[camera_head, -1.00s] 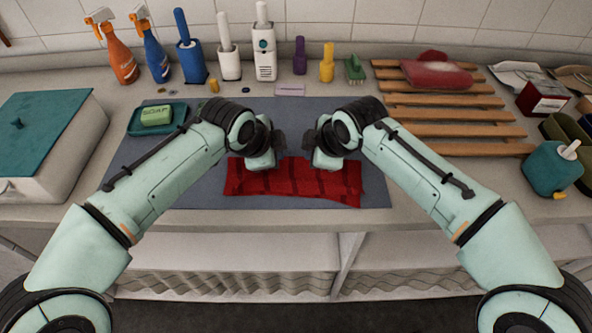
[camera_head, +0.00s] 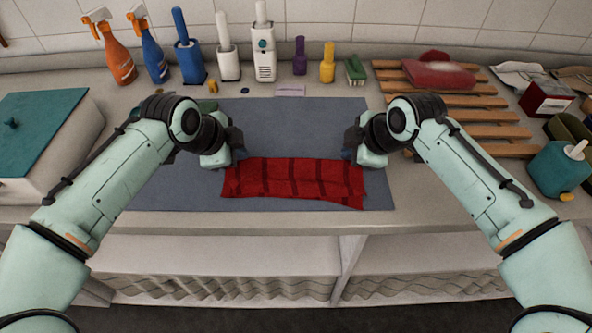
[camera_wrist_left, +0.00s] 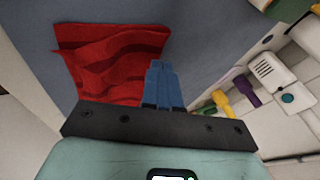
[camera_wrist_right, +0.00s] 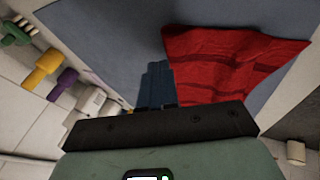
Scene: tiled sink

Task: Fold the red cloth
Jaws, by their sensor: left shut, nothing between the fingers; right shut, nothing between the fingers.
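The red cloth (camera_head: 293,183) with dark stripes lies as a wide, low strip on the grey-blue mat (camera_head: 290,125) near the counter's front edge. It looks doubled over, with a slightly uneven front edge. My left gripper (camera_head: 238,150) is at the cloth's far left corner. My right gripper (camera_head: 350,152) is at its far right corner. In the left wrist view the shut blue fingers (camera_wrist_left: 163,85) are beside the rumpled cloth (camera_wrist_left: 110,55). In the right wrist view the shut fingers (camera_wrist_right: 155,85) are also beside the cloth (camera_wrist_right: 225,60). Both grippers are empty.
A white box with a teal lid (camera_head: 40,115) stands at left. Spray bottles (camera_head: 118,55), brushes and other bottles line the back. A teal dispenser (camera_head: 558,168) stands at right. The mat behind the cloth is clear.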

